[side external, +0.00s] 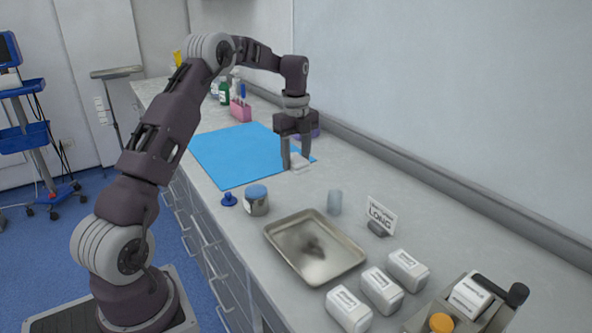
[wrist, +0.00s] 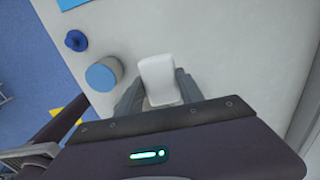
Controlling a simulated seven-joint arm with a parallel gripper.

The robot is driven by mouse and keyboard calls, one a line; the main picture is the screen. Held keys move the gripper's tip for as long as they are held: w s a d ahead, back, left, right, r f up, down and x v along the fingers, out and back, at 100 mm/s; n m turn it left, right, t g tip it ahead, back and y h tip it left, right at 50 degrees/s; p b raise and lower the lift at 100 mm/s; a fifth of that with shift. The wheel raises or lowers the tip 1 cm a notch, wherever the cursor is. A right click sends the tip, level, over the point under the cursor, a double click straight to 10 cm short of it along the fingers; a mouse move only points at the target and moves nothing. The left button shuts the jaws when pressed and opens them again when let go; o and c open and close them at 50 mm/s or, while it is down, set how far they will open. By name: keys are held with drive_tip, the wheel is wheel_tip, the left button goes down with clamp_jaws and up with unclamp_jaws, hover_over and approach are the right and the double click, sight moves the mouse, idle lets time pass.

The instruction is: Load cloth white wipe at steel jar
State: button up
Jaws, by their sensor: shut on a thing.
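My gripper (side external: 297,165) is shut on a white folded wipe (side external: 299,161). It holds the wipe over the counter near the right corner of the blue mat. In the wrist view the white wipe (wrist: 160,80) sits between the two fingers (wrist: 157,95). The steel jar (side external: 256,203) stands on the counter in front of the mat, with a blue top. In the wrist view the jar (wrist: 104,74) is to the left of the wipe, apart from it. Whether the blue top is a lid or contents, I cannot tell.
A small blue knobbed piece (side external: 229,199) lies left of the jar. A clear cup (side external: 334,202), a metal tray (side external: 314,247), a "LONG" sign (side external: 381,216) and several white packs (side external: 381,290) stand toward the front. The blue mat (side external: 235,153) is bare. A wall bounds the right side.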

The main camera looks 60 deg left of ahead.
drive_tip(key=o, duration=0.5)
drive_tip(key=shift+c, duration=0.2)
drive_tip(key=c, duration=0.3)
approach(256, 190)
drive_tip(key=shift+c, duration=0.2)
drive_tip(key=shift+f, duration=2.8)
drive_tip(key=shift+f, duration=0.55)
wheel_tip(256, 190, up, 7)
